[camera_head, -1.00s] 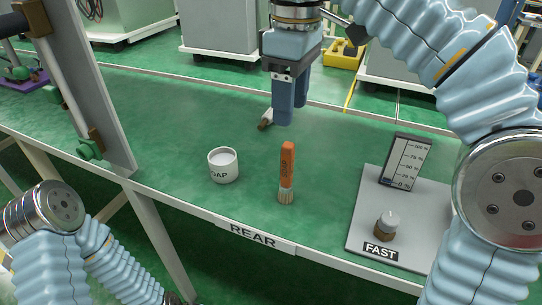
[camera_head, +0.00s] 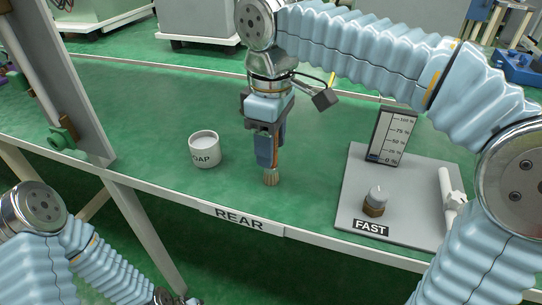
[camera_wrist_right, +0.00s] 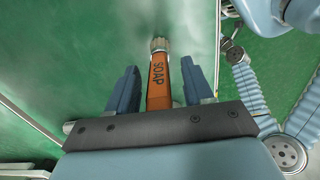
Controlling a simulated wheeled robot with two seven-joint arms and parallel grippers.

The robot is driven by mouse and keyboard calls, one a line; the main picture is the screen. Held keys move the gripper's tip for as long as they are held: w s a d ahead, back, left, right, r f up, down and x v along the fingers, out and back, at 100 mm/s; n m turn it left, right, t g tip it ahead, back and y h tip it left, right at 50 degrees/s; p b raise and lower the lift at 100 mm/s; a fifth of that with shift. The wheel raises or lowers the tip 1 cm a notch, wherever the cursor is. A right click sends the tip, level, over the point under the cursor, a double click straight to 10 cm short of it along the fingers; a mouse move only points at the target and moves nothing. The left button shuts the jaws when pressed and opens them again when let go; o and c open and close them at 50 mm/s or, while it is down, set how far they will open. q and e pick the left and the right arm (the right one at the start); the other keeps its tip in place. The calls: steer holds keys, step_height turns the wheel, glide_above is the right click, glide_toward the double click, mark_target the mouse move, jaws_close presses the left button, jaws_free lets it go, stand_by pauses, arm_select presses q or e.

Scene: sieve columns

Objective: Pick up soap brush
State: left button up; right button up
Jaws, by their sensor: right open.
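The soap brush has an orange handle marked SOAP and pale bristles (camera_head: 271,178). It appears upright on the green table, bristles down. My right gripper (camera_head: 268,158) points down over it in the head view and hides most of the handle. In the right wrist view the brush handle (camera_wrist_right: 159,82) lies between the two blue fingers of my right gripper (camera_wrist_right: 160,88), with a gap visible on both sides. The right gripper is open. My left arm shows at the lower left of the head view, but its gripper is out of frame.
A white SOAP cup (camera_head: 205,150) stands left of the brush. At right, a grey board (camera_head: 345,205) carries a percent-scale panel (camera_head: 392,135), a brown-and-white knob (camera_head: 375,203) and a white handle-like part (camera_head: 449,190). The green table (camera_head: 150,175) has a REAR label at its near edge.

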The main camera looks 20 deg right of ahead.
jaws_close()
stand_by(0.4)
